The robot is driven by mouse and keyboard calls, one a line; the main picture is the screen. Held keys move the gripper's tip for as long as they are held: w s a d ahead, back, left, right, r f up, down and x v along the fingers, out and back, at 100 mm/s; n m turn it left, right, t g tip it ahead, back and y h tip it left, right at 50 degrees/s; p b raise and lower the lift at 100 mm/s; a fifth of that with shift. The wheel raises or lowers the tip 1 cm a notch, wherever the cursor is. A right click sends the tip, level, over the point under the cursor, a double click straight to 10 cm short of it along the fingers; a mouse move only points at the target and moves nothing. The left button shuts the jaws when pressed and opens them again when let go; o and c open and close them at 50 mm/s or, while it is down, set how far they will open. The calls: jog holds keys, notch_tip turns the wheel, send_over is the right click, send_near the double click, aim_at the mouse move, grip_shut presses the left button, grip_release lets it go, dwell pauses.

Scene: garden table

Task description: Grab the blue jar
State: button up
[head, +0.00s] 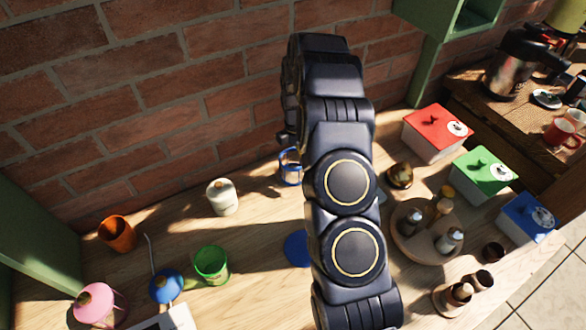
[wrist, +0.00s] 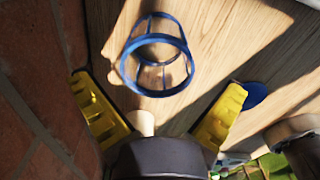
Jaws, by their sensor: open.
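A blue-rimmed, see-through open frame or glass (wrist: 131,58), which may be the blue jar, stands on the wooden table in the wrist view. It also shows in the head view, partly behind my arm (head: 283,167). My gripper (wrist: 160,105) is open with its yellow fingers apart; the blue-rimmed thing is beyond the fingertips, between their lines, apart from them. My arm hides the gripper in the head view. A round blue pot (head: 165,286) stands at the lower left in the head view. A flat blue disc (head: 297,248) lies beside my arm; it shows in the wrist view (wrist: 256,93).
A brick wall is close behind the table. A white jar (head: 222,198), green cup (head: 211,265), orange cup (head: 117,235) and pink pot (head: 95,303) stand left. A round tray (head: 405,245) with bottles, and red (head: 432,138), green (head: 480,178) and blue (head: 522,222) lidded boxes stand right.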

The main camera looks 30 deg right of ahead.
aim_at(294, 163)
notch_tip(294, 163, down, 4)
jog(key=shift+w+f, duration=0.1)
jog(key=shift+w, duration=0.05)
jog(key=c, duration=1)
